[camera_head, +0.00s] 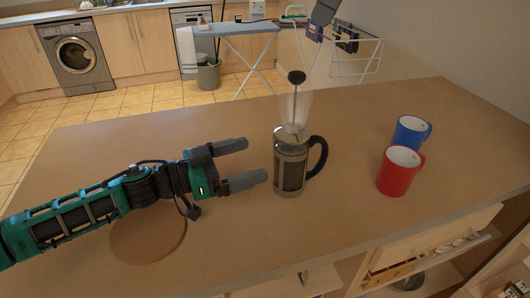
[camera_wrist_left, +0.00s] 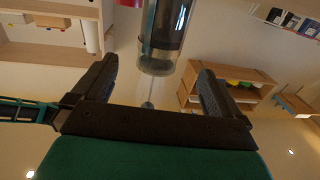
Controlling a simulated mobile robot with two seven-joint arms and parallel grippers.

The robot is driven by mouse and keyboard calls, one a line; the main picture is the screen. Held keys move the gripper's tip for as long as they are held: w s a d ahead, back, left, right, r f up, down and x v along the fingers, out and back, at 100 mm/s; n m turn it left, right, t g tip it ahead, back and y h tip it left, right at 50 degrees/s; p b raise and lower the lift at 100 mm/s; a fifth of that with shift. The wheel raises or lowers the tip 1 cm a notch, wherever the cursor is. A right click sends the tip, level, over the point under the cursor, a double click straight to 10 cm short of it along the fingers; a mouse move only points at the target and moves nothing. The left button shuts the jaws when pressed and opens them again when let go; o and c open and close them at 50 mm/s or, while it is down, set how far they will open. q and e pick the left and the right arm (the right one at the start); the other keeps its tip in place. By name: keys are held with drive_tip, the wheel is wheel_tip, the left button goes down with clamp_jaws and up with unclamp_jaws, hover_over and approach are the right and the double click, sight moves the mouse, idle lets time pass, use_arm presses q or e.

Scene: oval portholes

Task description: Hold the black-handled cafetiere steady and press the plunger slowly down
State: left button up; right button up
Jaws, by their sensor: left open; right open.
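The cafetiere (camera_head: 290,170) stands upright on the worktop, a glass and metal pot with its black handle (camera_head: 321,155) on the right side. Its plunger knob (camera_head: 297,77) is raised high on a thin rod above the lid. My left gripper (camera_head: 255,161) is open, with its fingertips just left of the pot and pointing at it, apparently not touching. In the left wrist view the pot (camera_wrist_left: 165,30) appears upside down beyond and between the open fingers (camera_wrist_left: 155,85). My right gripper is in neither view.
A red mug (camera_head: 398,172) and a blue mug (camera_head: 410,132) stand on the worktop (camera_head: 350,220) right of the cafetiere. A round brown mat (camera_head: 148,235) lies under my left arm. An ironing board (camera_head: 240,28) stands beyond.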

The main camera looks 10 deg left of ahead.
sight(299, 146)
use_arm(q)
drive_tip(key=x, duration=1.2)
drive_tip(key=shift+d+f, duration=0.1)
drive_tip(key=shift+d, duration=0.05)
drive_tip(key=shift+c, duration=0.5)
